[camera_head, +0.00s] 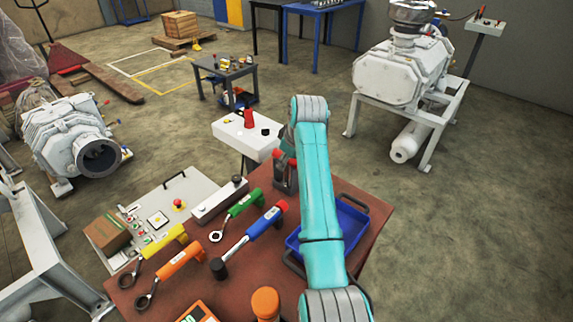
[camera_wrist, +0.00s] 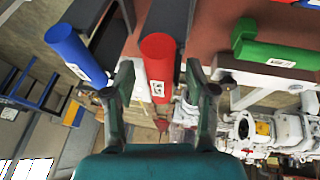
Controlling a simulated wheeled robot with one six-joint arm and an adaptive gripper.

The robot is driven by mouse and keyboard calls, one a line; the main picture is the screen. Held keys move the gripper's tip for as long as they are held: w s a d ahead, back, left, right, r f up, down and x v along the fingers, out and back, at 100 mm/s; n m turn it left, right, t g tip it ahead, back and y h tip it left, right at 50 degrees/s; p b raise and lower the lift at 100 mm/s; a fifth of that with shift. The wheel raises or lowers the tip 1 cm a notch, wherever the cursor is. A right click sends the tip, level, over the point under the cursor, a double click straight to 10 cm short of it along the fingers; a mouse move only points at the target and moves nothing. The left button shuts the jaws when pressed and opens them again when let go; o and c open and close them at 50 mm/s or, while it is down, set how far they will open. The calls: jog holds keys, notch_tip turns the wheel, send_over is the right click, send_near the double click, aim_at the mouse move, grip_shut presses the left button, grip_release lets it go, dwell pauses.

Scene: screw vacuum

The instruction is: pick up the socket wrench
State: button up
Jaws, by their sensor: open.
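My gripper (camera_wrist: 159,76) is open in the wrist view, one finger on each side of a red cylindrical handle (camera_wrist: 157,62). I cannot tell whether the fingers touch it. A blue handle (camera_wrist: 75,52) shows to the left and a green handle (camera_wrist: 275,52) to the right. In the head view, a green-handled tool (camera_head: 240,207) with a round metal head and a blue-handled tool (camera_head: 262,222) with a dark end lie on the brown table (camera_head: 255,275). Which tool is the socket wrench is not clear. My arm hides part of the table, and the fingertips cannot be made out there.
Yellow (camera_head: 163,250) and orange (camera_head: 180,261) wrenches lie at the table's left. A blue tray (camera_head: 347,222) is partly behind my arm.

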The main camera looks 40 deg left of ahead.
jog(key=shift+w+a+f, duration=0.1)
jog(key=shift+a+f, duration=0.1)
jog(key=shift+f, duration=0.25)
grip_shut()
jog(key=shift+r, duration=0.1)
notch_tip(320, 180, up, 18)
dwell(0.7)
